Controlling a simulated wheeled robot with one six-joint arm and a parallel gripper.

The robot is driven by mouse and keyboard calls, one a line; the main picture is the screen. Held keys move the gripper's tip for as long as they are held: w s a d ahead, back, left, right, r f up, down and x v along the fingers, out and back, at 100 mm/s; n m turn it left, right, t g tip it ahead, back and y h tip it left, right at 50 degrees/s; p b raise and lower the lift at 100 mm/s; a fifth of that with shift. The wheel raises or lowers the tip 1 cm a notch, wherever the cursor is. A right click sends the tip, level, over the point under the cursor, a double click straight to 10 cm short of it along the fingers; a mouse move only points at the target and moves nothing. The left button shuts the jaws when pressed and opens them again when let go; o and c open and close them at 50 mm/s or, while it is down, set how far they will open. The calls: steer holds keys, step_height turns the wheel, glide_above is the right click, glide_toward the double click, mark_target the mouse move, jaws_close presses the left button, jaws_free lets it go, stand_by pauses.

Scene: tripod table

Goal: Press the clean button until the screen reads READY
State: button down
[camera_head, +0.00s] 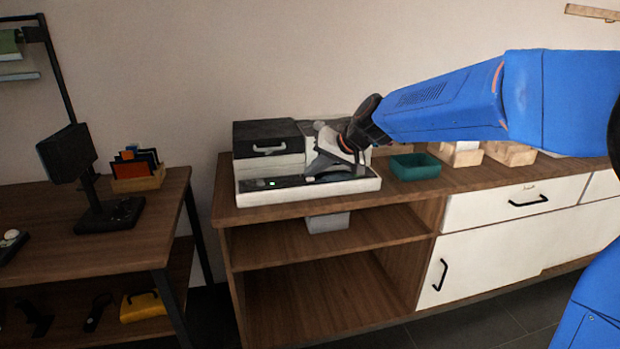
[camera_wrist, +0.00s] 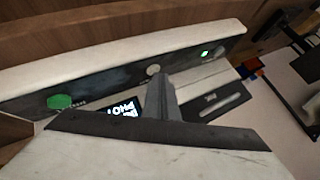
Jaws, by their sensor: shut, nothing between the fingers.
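The machine (camera_head: 268,165) is a dark and white box on the wooden cabinet, with a dark front panel (camera_head: 292,183). In the wrist view, the panel (camera_wrist: 105,88) bears a large green button (camera_wrist: 60,102), a pale round button (camera_wrist: 153,70) and a small green light (camera_wrist: 204,53). Its labels are too blurred to tell which button is clean. The screen (camera_wrist: 122,110) shows white text, turned over and partly hidden, which I cannot read. My gripper (camera_wrist: 158,80) is shut and empty. Its tips are right by the pale button; I cannot tell whether they touch it.
A teal tray (camera_head: 415,167) and wooden boxes (camera_head: 510,152) stand right of the machine. A desk (camera_head: 150,215) at left holds a dark monitor (camera_head: 67,153) and an orange-fronted organizer (camera_head: 138,170). The cabinet's open shelf (camera_head: 310,243) lies below the machine.

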steer(key=shift+r, duration=0.85)
steer(key=shift+r, duration=0.1)
step_height(320, 180, up, 5)
steer(key=shift+f, duration=0.1)
stand_by(0.4)
stand_by(0.5)
